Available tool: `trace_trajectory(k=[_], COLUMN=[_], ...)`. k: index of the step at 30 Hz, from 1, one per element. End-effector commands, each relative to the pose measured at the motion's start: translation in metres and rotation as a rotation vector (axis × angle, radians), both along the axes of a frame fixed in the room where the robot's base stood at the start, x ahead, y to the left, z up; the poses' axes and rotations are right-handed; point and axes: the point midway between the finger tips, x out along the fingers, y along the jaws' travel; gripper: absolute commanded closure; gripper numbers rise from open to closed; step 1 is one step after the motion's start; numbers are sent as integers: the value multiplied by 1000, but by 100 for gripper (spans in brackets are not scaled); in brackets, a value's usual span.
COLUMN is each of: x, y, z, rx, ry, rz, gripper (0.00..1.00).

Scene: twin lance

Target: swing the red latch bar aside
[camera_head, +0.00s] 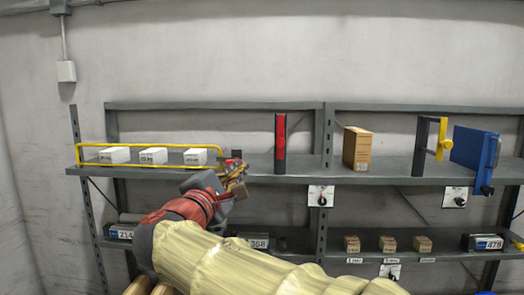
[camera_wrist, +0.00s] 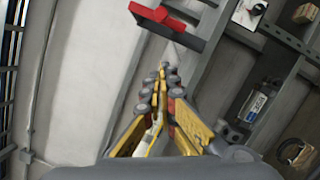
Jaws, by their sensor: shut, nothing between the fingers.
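The red latch bar (camera_head: 281,137) stands upright against a dark post on the upper shelf, near the middle of the head view. In the wrist view a red bar (camera_wrist: 158,17) shows at the top on a dark piece, beyond my fingertips. My gripper (camera_head: 238,178) is at the front edge of the upper shelf, left of and lower than the latch bar, apart from it in the picture. In the wrist view my gripper (camera_wrist: 162,78) has its yellow fingers closed together with nothing between them. My arm hides part of the lower shelf.
A yellow rail (camera_head: 150,146) encloses several white boxes (camera_head: 153,156) at left. Right of the latch stand a cardboard box (camera_head: 357,148), a yellow handle (camera_head: 441,138) on a dark post and a blue panel (camera_head: 472,149).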

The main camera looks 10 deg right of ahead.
Motion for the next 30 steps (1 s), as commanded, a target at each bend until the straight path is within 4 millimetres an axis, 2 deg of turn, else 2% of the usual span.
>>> trace_trajectory(k=[7,20,24,30], x=[16,86,80,75], y=[-10,-52,-70,-83], z=[3,12,23,28], rx=[-1,-2,-1,-2], ry=[2,3,-1,-1], rz=[-3,-2,-1,2], gripper=[100,100,100,100])
